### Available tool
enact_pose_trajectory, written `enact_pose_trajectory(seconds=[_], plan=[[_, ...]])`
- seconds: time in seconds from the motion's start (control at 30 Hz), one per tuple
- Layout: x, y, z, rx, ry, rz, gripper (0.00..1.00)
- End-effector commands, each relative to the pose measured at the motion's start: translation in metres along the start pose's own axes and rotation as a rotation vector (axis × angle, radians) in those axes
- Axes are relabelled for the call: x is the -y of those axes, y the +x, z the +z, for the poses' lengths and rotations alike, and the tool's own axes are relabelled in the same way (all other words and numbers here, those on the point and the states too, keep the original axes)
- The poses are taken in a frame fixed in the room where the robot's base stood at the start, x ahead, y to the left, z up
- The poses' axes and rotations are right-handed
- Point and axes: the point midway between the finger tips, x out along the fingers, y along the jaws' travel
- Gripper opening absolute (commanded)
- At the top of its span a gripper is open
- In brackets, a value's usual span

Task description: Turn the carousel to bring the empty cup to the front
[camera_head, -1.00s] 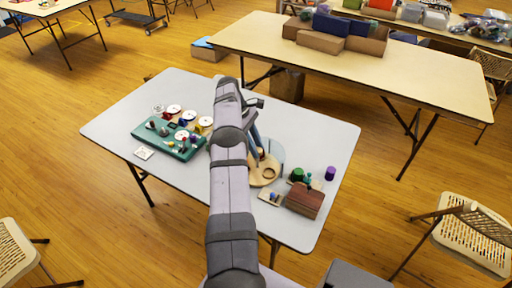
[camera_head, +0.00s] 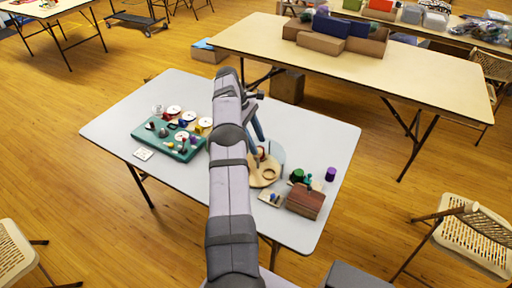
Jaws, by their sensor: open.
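The carousel (camera_head: 257,181) is a round, pale wooden disc on the grey table, partly hidden behind my arm. A brown ring-shaped rim (camera_head: 268,174) shows on its near right part, perhaps a cup; I cannot tell whether it is empty. A small reddish-brown piece (camera_head: 262,153) stands at its far side, close to my gripper. A light blue curved surface (camera_head: 278,155) lies at its back right. My gripper (camera_head: 259,140) points down above the far side of the carousel, open. Its fingertips are small here, and I cannot tell whether they touch anything.
A green tray (camera_head: 146,136) with spools and small pieces stands left of my arm. At right are a brown box (camera_head: 305,202), a purple cylinder (camera_head: 330,174) and a green piece (camera_head: 297,175). The table's right back is clear.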

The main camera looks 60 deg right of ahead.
Motion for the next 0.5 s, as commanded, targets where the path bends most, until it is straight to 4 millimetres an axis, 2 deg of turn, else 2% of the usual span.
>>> enact_pose_trajectory(seconds=[0.1,0.27,0.5], plan=[[-0.001,-0.022,0.009,-0.002,0.003,0.004,0.44],[0.000,-0.046,0.019,-0.001,0.001,0.002,0.44],[0.000,-0.060,0.025,0.000,0.000,0.000,0.44]])
